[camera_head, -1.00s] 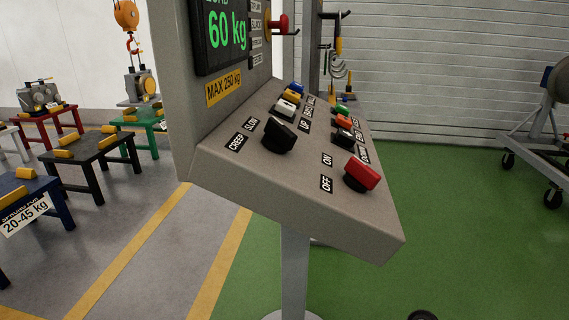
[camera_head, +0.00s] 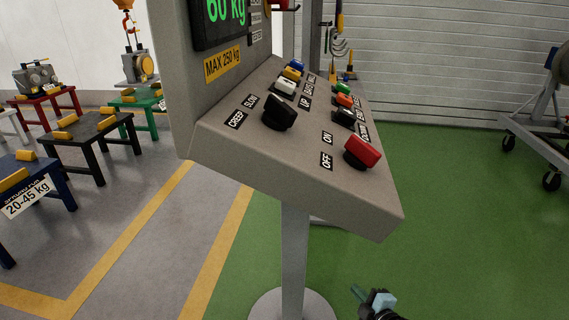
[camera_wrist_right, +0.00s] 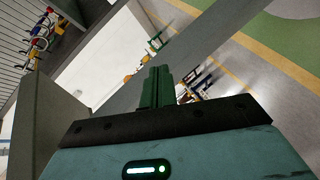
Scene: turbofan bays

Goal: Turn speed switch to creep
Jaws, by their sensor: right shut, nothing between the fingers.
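The speed switch (camera_head: 279,114) is a black rotary knob on the sloping grey control panel (camera_head: 290,165). Its labels CREEP (camera_head: 236,119) and SLOW (camera_head: 249,101) are to its left. The exact direction of its pointer is hard to tell. My right gripper (camera_head: 358,291) is at the bottom of the head view, below the panel and right of its post, apart from the switch. In the right wrist view its green fingers (camera_wrist_right: 157,85) are together with nothing between them. My left gripper is not in view.
A red ON/OFF switch (camera_head: 361,150) sits on the panel's near right. Several coloured buttons (camera_head: 344,100) lie farther back. A display (camera_head: 219,22) reading 60 kg stands above the panel. The panel's post (camera_head: 293,255) rises from a round base.

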